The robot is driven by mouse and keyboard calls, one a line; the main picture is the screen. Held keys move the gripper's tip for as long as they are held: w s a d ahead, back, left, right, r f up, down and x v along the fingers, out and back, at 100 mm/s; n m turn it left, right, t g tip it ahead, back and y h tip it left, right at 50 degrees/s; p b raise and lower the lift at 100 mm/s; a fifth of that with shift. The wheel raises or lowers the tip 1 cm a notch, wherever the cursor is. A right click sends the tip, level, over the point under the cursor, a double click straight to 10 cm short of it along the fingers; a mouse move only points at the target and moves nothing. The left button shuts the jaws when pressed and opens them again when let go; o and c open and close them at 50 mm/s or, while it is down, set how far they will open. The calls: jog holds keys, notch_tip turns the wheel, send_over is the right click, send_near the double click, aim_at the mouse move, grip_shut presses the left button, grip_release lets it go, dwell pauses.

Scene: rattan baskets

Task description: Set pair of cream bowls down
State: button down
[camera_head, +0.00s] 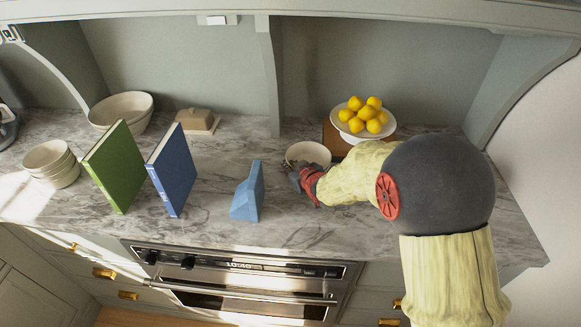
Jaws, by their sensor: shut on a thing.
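A cream bowl (308,152) is at the middle right of the counter in the head view, in front of the fruit stand. My gripper (293,172) is at the bowl's near left side and is shut on it. The arm reaches in from the right. My gripper and wrist hide the bowl's lower part, so I cannot tell whether a second bowl is nested in it or whether it touches the counter (290,225).
A white stand (386,130) of lemons is behind the bowl. A blue wedge-shaped object (248,195), a blue book (172,170) and a green book (116,165) stand to the left. Farther left are a bowl stack (52,165), larger bowls (120,112) and a butter dish (197,121).

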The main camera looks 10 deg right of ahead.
jog(key=c, duration=2.3)
grip_release()
jog(key=shift+f, duration=0.15)
jog(key=o, duration=0.4)
jog(key=shift+o, duration=0.4)
